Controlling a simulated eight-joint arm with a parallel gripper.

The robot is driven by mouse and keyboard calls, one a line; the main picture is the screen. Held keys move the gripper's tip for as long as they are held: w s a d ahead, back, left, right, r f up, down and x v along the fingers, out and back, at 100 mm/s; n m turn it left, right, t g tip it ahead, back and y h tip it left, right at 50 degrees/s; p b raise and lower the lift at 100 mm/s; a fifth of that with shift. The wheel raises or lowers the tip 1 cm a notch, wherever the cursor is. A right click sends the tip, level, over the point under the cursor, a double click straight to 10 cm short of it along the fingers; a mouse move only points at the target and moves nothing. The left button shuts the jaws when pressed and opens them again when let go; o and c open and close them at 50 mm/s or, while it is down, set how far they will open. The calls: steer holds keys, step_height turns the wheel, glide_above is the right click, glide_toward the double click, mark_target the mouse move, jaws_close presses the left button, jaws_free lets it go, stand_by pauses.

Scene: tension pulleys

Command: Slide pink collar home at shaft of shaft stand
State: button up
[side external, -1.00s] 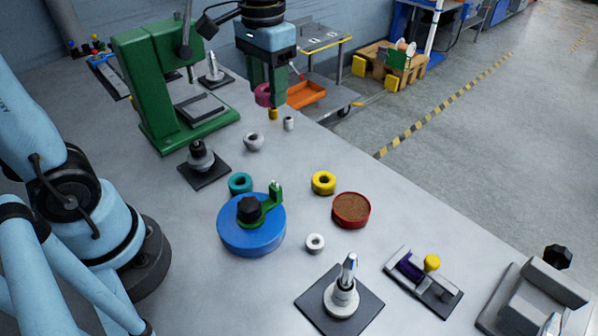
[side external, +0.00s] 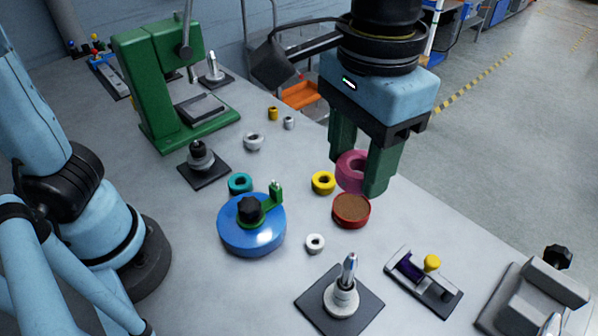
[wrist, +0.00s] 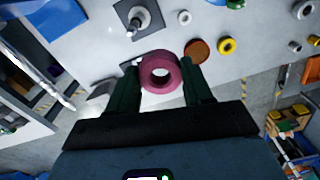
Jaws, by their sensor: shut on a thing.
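The pink collar (side external: 352,171) is a thick ring held between the green fingers of my gripper (side external: 362,176). It hangs in the air near the red dish, above the table. In the wrist view the collar (wrist: 160,72) sits between both fingers (wrist: 160,82), its hole facing the camera. The shaft stand (side external: 338,307) is a dark square plate with a pale stepped hub and an upright silver shaft (side external: 349,268), at the front of the table. Nothing covers the shaft tip. The stand also shows at the top of the wrist view (wrist: 139,18). The collar is well apart from the shaft.
A red dish with brown filling (side external: 351,212), a yellow ring (side external: 323,182), a white ring (side external: 315,243) and a blue round fixture (side external: 252,233) stand around the middle. A fixture with a yellow knob (side external: 424,280) is right of the stand. A green press (side external: 170,90) stands at the back left.

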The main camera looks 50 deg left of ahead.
mark_target(351, 256)
steer(key=s+d, duration=0.4)
steer(key=shift+w+a+f, duration=0.1)
steer(key=shift+w+f, duration=0.05)
steer(key=shift+f, duration=2.9)
steer(key=shift+f, duration=0.4)
steer(key=shift+f, duration=1.25)
steer(key=shift+f, duration=0.15)
steer(key=shift+f, duration=1.35)
steer(key=shift+f, duration=0.2)
steer(key=shift+f, duration=0.95)
